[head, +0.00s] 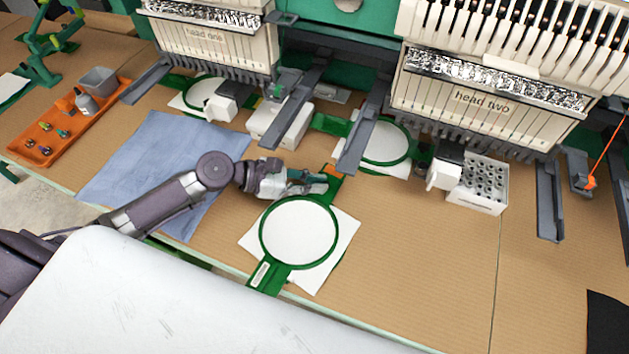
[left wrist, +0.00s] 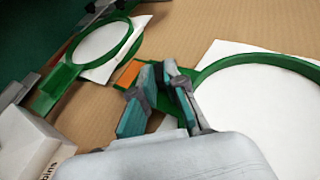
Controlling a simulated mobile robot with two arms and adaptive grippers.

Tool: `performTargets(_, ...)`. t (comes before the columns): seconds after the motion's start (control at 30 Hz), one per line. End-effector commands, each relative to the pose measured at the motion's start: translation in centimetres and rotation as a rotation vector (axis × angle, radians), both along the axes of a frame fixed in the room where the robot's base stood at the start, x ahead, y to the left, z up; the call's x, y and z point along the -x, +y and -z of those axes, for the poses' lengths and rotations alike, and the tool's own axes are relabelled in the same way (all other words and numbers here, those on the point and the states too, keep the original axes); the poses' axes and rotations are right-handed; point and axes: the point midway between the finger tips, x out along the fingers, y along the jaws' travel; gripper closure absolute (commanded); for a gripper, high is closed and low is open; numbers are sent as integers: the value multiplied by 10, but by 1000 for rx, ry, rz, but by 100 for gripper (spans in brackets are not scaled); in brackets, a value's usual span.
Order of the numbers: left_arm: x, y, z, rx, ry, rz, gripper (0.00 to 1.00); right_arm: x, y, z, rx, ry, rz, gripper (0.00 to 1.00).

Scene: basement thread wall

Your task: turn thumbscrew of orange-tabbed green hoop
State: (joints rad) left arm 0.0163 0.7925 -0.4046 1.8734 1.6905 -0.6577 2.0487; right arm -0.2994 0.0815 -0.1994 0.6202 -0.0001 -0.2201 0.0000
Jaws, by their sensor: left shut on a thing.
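The orange-tabbed green hoop (head: 263,240) lies flat on the tan table with white cloth (head: 300,235) in it. Its orange tab (head: 331,169) is on the bracket at the hoop's far end; the tab also shows in the left wrist view (left wrist: 129,74), beside the fingers. My left gripper (head: 322,184) reaches in from the left, low over this bracket. In the left wrist view its teal-padded fingers (left wrist: 158,74) are close together at the bracket between tab and ring. They are shut on the thumbscrew, which they hide almost wholly. My right gripper is not in view.
Another green hoop (head: 407,147) with white cloth lies beyond, under head two (head: 490,100). Grey arms (head: 362,130) stick out above the table near my gripper. A blue cloth (head: 160,150) and an orange tray (head: 60,125) lie left.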

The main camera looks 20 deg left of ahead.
Motion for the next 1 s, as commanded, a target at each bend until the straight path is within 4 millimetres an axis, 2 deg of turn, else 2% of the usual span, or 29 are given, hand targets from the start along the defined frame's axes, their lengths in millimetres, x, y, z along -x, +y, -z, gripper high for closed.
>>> performTargets(0.8,0,0,1,-2,1,2,100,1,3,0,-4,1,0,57)
performTargets(0.83,0,0,1,-2,1,2,83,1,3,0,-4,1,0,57)
performTargets(0.97,0,0,1,-2,1,2,62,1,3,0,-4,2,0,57)
performTargets(1.0,0,0,1,-2,1,2,62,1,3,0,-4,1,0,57)
